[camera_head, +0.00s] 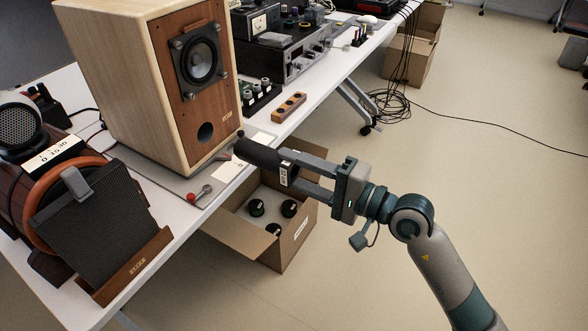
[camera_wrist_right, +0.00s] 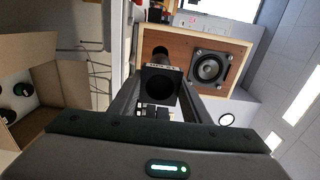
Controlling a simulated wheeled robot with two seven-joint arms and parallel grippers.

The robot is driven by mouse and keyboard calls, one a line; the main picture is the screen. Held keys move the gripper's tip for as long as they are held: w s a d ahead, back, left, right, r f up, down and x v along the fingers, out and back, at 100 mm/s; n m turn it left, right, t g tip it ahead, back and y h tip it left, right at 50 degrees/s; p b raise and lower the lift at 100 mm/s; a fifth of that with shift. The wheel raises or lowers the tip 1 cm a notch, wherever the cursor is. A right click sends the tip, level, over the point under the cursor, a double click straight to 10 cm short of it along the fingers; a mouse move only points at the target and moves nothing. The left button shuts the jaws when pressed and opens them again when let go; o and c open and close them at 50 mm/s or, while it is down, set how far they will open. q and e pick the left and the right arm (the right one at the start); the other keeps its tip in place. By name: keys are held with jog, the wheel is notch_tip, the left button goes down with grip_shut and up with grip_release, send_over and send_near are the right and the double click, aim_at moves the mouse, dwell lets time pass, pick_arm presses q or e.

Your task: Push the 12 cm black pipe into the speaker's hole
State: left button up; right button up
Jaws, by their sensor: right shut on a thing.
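The speaker (camera_head: 167,75) is a light wood box with a brown front and one round driver, standing on the white table. Its dark round hole (camera_head: 205,132) is low on the front. My right gripper (camera_head: 291,170) is shut on a black pipe (camera_head: 258,153), which carries a white label. The pipe points left toward the speaker and its far end lies to the right of the hole, outside it. In the right wrist view the pipe (camera_wrist_right: 160,86) sits between the fingers, with the speaker (camera_wrist_right: 186,52) behind it. My left gripper is not in view.
An open cardboard box (camera_head: 285,245) with several black round items stands below the table edge. A wooden block with holes (camera_head: 289,107) and electronic gear (camera_head: 290,55) are behind. A red-tipped tool (camera_head: 200,194) lies before the speaker.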

aim_at(255, 154)
jog(key=shift+a, duration=0.1)
jog(key=shift+p+x, duration=0.3)
jog(key=shift+x, duration=1.9)
jog(key=shift+p+x, duration=0.3)
jog(key=shift+x, duration=1.35)
jog(key=shift+w+a, duration=0.4)
jog(key=shift+a, duration=0.1)
pick_arm(q)
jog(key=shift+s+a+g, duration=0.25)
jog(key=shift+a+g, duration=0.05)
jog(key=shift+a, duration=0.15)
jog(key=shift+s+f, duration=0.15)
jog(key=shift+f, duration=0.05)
jog(key=shift+b, duration=0.3)
pick_arm(e)
jog(key=shift+w+a, duration=0.1)
